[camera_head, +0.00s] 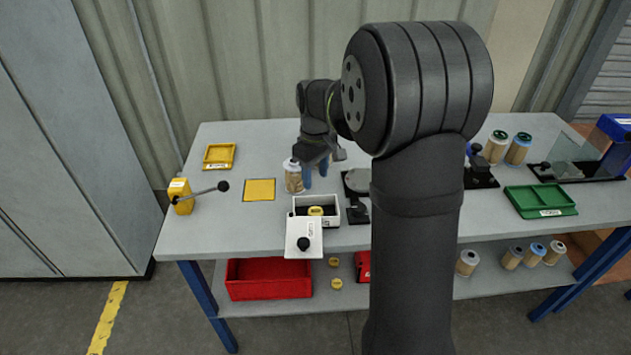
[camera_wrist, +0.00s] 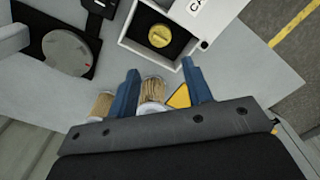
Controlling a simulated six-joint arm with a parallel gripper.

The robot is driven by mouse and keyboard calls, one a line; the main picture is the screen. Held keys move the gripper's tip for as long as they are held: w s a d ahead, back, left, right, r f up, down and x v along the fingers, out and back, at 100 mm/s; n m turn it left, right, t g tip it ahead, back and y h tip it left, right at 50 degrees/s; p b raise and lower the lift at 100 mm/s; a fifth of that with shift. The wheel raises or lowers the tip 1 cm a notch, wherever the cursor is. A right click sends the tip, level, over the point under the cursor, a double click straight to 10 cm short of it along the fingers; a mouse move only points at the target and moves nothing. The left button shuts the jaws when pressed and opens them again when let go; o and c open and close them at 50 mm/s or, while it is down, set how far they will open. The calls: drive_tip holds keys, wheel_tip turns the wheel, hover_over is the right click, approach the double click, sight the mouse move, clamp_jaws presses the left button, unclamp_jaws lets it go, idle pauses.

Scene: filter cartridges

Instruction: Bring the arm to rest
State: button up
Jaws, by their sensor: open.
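My arm reaches over the grey table, its upper links large in the head view. My gripper (camera_head: 315,174) is low over the table near the back of the white box, with its blue fingers apart. The fingers also show in the wrist view (camera_wrist: 160,76), pointing toward the white box. A pale filter cartridge (camera_head: 293,176) stands just left of the gripper. In the wrist view a cartridge (camera_wrist: 152,93) shows in the gap between the fingers, and another (camera_wrist: 101,106) lies left of them. I see no grip on either; whether a finger touches one I cannot tell.
A white box (camera_head: 299,206) holds a yellow round cap (camera_head: 316,211); its knobbed lid (camera_head: 304,240) is at the front. A yellow lever box (camera_head: 181,196), yellow square (camera_head: 259,190) and yellow tray (camera_head: 219,156) are left. A green tray (camera_head: 540,201) and several cartridges (camera_head: 518,150) are right.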

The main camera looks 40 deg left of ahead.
sight(316, 207)
drive_tip(key=shift+f, duration=0.1)
wheel_tip(316, 207, down, 12)
drive_tip(key=shift+r, duration=2.05)
drive_tip(key=shift+f, duration=0.1)
